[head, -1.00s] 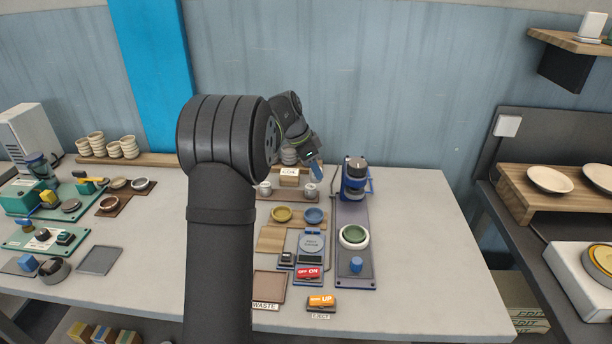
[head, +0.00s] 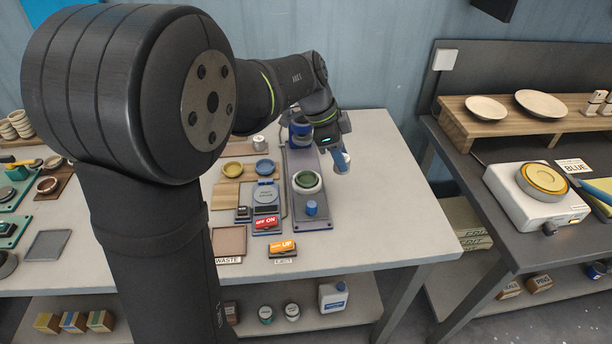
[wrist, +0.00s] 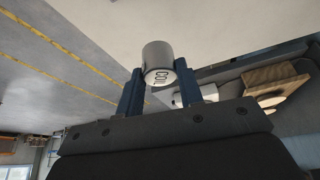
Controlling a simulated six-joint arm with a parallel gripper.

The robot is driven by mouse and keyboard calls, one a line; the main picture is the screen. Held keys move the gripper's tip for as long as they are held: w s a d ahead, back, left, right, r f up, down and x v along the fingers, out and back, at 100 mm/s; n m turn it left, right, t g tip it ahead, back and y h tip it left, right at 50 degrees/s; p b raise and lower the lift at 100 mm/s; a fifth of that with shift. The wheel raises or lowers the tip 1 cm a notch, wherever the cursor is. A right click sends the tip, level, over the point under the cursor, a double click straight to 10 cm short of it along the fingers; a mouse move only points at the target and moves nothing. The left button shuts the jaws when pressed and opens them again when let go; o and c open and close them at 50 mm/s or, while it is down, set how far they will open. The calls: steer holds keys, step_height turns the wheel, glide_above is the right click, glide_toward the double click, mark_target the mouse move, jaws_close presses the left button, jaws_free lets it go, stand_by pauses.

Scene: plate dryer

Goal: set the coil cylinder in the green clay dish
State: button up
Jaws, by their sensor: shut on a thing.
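The coil cylinder (wrist: 157,57) is grey with a pale end marked COIL. My gripper (wrist: 160,72) is shut on it, with a blue finger on each side. In the head view my gripper (head: 342,162) points down beside the blue-headed machine, over the right part of the pale table. The cylinder is small and mostly hidden there. The green clay dish (head: 307,180) sits in a white ring on the machine's grey base, left of and nearer than my gripper. It looks empty. The dish is not seen in the wrist view.
The machine's blue head (head: 300,130) stands just behind the dish, and a blue knob (head: 311,208) in front. A yellow dish (head: 232,168) and a blue dish (head: 264,167) lie to the left. The right of the table is clear. A second bench holds a white hotplate (head: 520,207).

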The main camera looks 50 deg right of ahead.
steer(key=w+f, duration=0.2)
steer(key=w, duration=0.1)
steer(key=w+f, duration=0.2)
steer(key=w, duration=0.2)
steer(key=w+f, duration=0.2)
steer(key=w, duration=0.1)
steer(key=shift+w+d+f, duration=0.25)
steer(key=shift+w+d, duration=0.15)
steer(key=shift+f, duration=2.05)
steer(key=shift+f, duration=0.3)
steer(key=o, duration=1)
